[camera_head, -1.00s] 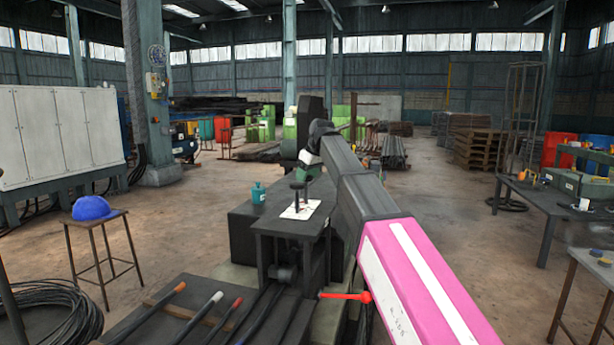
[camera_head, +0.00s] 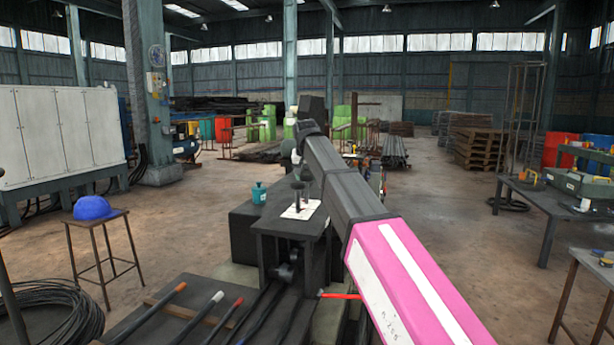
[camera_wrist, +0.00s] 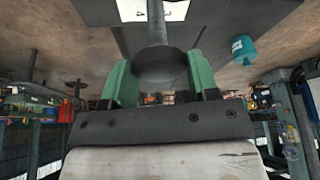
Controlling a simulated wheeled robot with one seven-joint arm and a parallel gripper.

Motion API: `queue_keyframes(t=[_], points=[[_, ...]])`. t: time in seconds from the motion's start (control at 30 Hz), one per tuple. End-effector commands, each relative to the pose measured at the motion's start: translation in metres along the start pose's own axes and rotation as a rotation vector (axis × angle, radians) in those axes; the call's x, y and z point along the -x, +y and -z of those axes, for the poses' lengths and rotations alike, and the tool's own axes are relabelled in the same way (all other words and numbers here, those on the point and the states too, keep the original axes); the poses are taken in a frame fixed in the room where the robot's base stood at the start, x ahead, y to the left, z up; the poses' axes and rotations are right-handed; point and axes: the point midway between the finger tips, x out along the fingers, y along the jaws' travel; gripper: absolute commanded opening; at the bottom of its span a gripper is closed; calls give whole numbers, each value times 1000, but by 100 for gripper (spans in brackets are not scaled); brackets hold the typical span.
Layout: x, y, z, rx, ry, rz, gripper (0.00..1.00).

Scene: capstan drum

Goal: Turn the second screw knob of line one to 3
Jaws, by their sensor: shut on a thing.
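My gripper (camera_wrist: 161,82) shows in the wrist view with its two green fingers on either side of a dark round screw knob (camera_wrist: 160,62). It is shut on this knob, which sits on a grey post.
A teal pot (camera_head: 259,193) stands left of the plate and also shows in the wrist view (camera_wrist: 243,50). Several rods with coloured ends (camera_head: 205,312) lie in front. A stool with a blue helmet (camera_head: 93,208) is at left, a work table (camera_head: 550,203) at right.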

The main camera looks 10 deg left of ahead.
Motion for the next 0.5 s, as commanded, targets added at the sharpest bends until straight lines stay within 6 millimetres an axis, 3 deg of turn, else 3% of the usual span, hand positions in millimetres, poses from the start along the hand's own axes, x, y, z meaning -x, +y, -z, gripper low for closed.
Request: queue_keyframes(t=[0.5], points=[[0, -4, 2, -453, -1, -188, 31]])
